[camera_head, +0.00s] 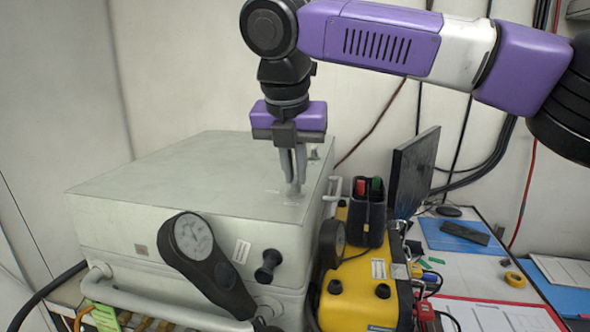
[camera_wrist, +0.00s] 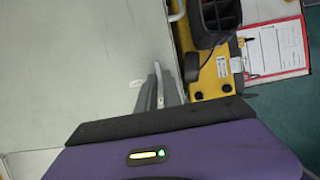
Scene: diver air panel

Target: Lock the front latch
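A pale grey-green metal case (camera_head: 190,175) fills the left and middle of the head view; its lid (camera_wrist: 75,70) fills the left of the wrist view. My gripper (camera_head: 294,188) points down at the lid's right front corner, its fingers close together. A small grey fitting (camera_head: 292,196) shows at the fingertips. It may be the front latch, but the fingers partly hide it, and I cannot tell whether they grip it or only stand beside it. In the wrist view the fingers (camera_wrist: 160,88) are near the lid's right edge. Another small fitting (camera_head: 315,153) stands farther back.
The case front carries a dial gauge on a black arm (camera_head: 207,262), a black knob (camera_head: 268,264) and a front rail (camera_head: 150,305). A yellow case (camera_head: 357,290) with a black holder (camera_head: 367,215) stands close on the right. A monitor (camera_head: 414,172) stands behind it.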

